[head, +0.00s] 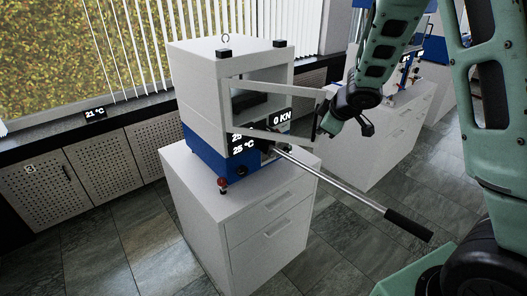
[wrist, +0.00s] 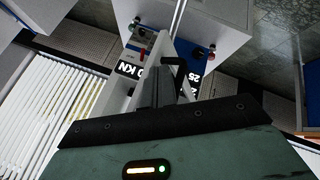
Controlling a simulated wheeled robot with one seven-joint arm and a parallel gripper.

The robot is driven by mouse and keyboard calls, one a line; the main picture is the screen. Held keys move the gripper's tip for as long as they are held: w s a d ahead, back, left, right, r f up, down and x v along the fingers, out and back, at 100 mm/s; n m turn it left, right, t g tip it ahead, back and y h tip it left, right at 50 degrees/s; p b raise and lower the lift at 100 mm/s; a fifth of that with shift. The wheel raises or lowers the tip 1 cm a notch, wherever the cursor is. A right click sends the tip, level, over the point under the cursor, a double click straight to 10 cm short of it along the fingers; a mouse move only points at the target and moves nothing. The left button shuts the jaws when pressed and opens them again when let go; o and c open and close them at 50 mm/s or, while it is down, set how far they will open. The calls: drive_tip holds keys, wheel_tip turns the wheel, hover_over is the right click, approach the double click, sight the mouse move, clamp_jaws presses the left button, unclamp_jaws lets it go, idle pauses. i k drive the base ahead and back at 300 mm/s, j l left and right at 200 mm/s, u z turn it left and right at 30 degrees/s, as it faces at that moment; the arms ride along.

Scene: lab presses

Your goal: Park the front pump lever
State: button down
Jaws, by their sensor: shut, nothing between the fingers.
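The front pump lever is a long silver rod (head: 335,180) with a black grip (head: 408,224). In the head view it slants down and right from the near press, its grip out past the cabinet. Its rod also shows at the top of the wrist view (wrist: 179,14). The near press (head: 205,90) is a white box on a blue base with a display reading 0 KN. Its framed door (head: 303,88) stands swung out to the right. My gripper (wrist: 155,88) is shut and empty, close to the door frame and apart from the lever grip. Contact with the door cannot be told.
The press stands on a white drawer cabinet (head: 262,225). Another cabinet (head: 385,130) with equipment stands behind at the right. Perforated low units (head: 102,160) line the window wall. The tiled floor (head: 350,265) around the lever grip is open.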

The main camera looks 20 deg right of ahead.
sight(401, 222)
drive_tip(key=i+l, duration=0.25)
drive_tip(key=i, duration=0.2)
drive_tip(key=i+l, duration=0.2)
drive_tip(key=i, duration=0.2)
drive_tip(key=k+l, duration=0.15)
drive_tip(key=l, duration=0.2)
